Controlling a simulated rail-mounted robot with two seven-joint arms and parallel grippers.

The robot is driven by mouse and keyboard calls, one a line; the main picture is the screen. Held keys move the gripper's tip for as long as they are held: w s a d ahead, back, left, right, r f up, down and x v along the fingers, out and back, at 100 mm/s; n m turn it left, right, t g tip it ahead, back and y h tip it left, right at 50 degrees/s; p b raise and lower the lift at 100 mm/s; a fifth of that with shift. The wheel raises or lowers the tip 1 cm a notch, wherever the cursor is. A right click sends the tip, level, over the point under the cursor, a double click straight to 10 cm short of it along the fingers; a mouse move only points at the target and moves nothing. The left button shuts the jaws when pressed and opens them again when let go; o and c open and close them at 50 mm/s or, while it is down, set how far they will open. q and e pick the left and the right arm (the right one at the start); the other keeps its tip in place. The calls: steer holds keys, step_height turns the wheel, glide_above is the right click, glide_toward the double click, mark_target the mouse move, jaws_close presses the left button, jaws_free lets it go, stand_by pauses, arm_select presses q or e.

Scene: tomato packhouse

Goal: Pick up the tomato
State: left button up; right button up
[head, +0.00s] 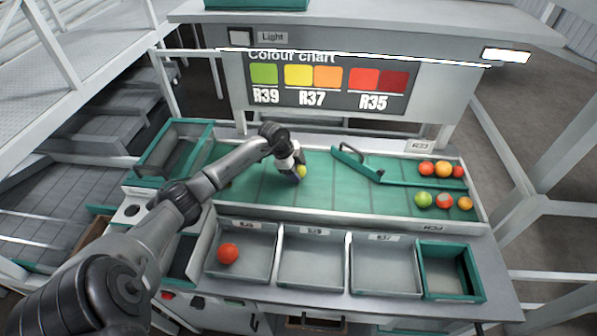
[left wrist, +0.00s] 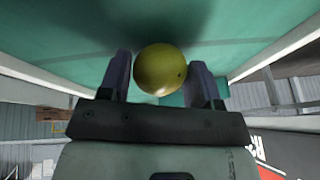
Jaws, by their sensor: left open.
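A yellow-green tomato (head: 302,171) lies on the green sorting belt (head: 335,195), left of its middle. My left gripper (head: 297,172) is down at the belt over this tomato and partly hides it in the head view. In the left wrist view the tomato (left wrist: 161,69) sits between the two open fingers of my left gripper (left wrist: 160,80). A small gap shows on its right side; it is close to the left finger. My right gripper is not in view.
Several red, orange and green tomatoes (head: 424,199) lie at the belt's right end, around a green divider (head: 400,178). Grey bins (head: 312,258) line the front; the left one holds a red tomato (head: 228,253). A green crate (head: 450,270) stands at right. A colour chart board (head: 330,82) rises behind.

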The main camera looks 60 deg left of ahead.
mark_target(301, 166)
arm_select(q)
steer(key=shift+c, duration=0.3)
steer(key=shift+c, duration=1.4)
steer(key=shift+r, duration=0.15)
steer(key=shift+r, duration=0.25)
step_height(301, 166, up, 3)
steer(key=shift+r+p, duration=0.2)
steer(key=shift+p, duration=0.15)
steer(key=s+d+r+p, duration=0.1)
steer(key=s+d+r, duration=0.2)
steer(key=d+r, duration=0.4)
steer(key=shift+d, duration=2.1)
